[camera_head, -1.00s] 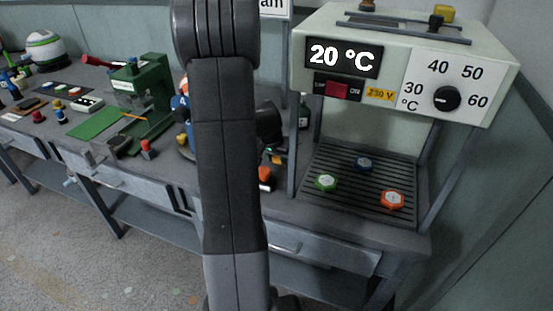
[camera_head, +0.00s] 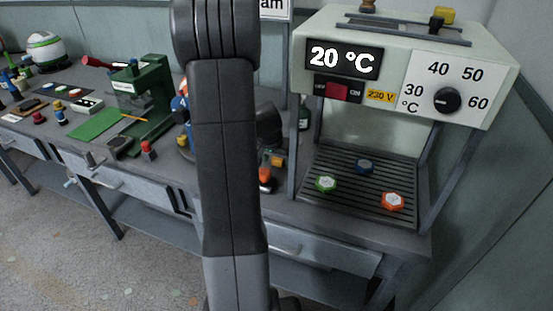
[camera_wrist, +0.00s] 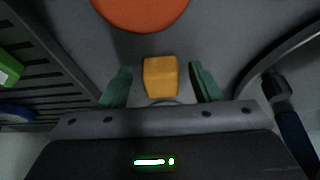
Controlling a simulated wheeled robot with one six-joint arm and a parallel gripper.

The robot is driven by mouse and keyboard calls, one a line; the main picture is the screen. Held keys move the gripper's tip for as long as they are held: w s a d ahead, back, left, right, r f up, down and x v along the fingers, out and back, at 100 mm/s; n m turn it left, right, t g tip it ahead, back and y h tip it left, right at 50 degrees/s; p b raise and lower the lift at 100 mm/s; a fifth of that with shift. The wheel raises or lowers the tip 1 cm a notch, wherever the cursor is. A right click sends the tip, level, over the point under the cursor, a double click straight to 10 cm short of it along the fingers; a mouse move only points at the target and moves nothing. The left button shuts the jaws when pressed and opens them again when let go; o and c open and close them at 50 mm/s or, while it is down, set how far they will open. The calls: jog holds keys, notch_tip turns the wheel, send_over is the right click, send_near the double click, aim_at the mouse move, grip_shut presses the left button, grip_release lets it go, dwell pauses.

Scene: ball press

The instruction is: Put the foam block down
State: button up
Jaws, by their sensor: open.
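The yellow-orange foam block (camera_wrist: 160,77) is between the two green fingers of my gripper (camera_wrist: 161,85) in the wrist view. The fingers are open, with a gap on each side of the block, and the grey bench top lies behind it. I cannot tell whether its underside touches the bench. In the head view a small patch of the block (camera_head: 277,160) shows just right of my arm, left of the heater stand. My arm hides most of the gripper there.
An orange round object (camera_wrist: 140,10) lies near the block. The slatted rack (camera_head: 345,205) holds green (camera_head: 326,184), blue (camera_head: 364,167) and orange (camera_head: 392,201) pieces under the 20 °C heater (camera_head: 400,60). A green press (camera_head: 150,90) stands left. A dark curved part (camera_wrist: 262,62) is close on the right.

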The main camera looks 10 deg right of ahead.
jog(key=v, duration=1.1)
jog(key=shift+s+r+p, duration=0.15)
jog(key=shift+r+p, duration=0.05)
jog(key=shift+p, duration=0.1)
jog(key=shift+a+f, duration=0.1)
jog(key=b+x, duration=0.1)
jog(key=x, duration=1.1)
jog(key=shift+f, duration=0.3)
jog(key=shift+r, duration=1.3)
